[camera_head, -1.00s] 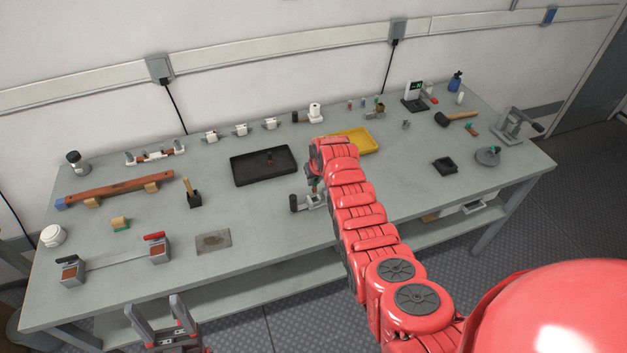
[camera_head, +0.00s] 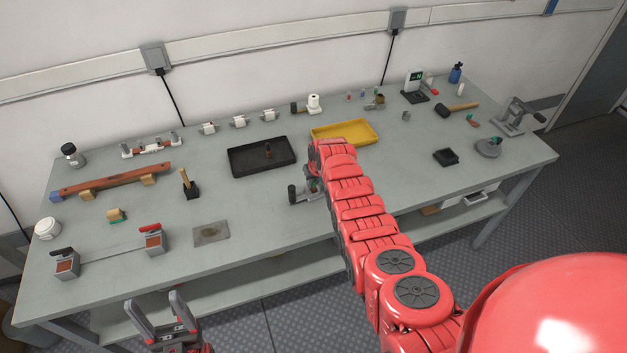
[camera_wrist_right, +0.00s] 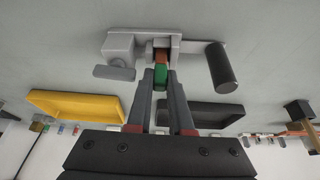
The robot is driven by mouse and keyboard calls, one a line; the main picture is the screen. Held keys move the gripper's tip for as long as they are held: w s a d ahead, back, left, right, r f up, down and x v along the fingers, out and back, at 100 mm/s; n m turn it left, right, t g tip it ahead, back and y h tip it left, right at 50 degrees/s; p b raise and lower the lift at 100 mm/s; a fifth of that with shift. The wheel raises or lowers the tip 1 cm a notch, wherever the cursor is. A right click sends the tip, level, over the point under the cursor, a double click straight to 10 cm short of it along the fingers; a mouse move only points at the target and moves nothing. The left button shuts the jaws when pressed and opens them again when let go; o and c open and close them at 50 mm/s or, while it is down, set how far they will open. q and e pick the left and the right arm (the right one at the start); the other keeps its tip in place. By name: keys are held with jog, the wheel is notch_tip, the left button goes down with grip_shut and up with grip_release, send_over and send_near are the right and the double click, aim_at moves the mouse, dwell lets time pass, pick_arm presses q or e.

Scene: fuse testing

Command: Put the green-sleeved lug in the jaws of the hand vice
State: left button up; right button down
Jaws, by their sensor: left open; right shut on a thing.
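The hand vice (camera_wrist_right: 122,50) stands on the bench, grey with a black handle (camera_wrist_right: 222,68), in the right wrist view. It also shows in the head view (camera_head: 298,193), partly hidden by my right arm. The green-sleeved lug (camera_wrist_right: 160,78) is between the fingertips of my right gripper (camera_wrist_right: 160,88), which is shut on its green sleeve. The lug's copper end points into the gap between the vice's jaws; how deep it sits, I cannot tell. In the head view my right arm mostly covers this gripper. My left gripper (camera_head: 157,318) is open and empty in front of the bench's near edge.
A black tray (camera_head: 245,165) with a small upright piece lies behind the vice, and a yellow tray (camera_head: 361,135) behind my right arm. A flat grey plate (camera_head: 211,233) lies left of the vice. The bench between plate and vice is clear.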

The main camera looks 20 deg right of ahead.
jog(key=shift+f+b, duration=0.4)
jog(key=shift+f, duration=0.1)
jog(key=c, duration=0.7)
grip_release()
jog(key=shift+c, duration=0.2)
jog(key=shift+r, duration=0.1)
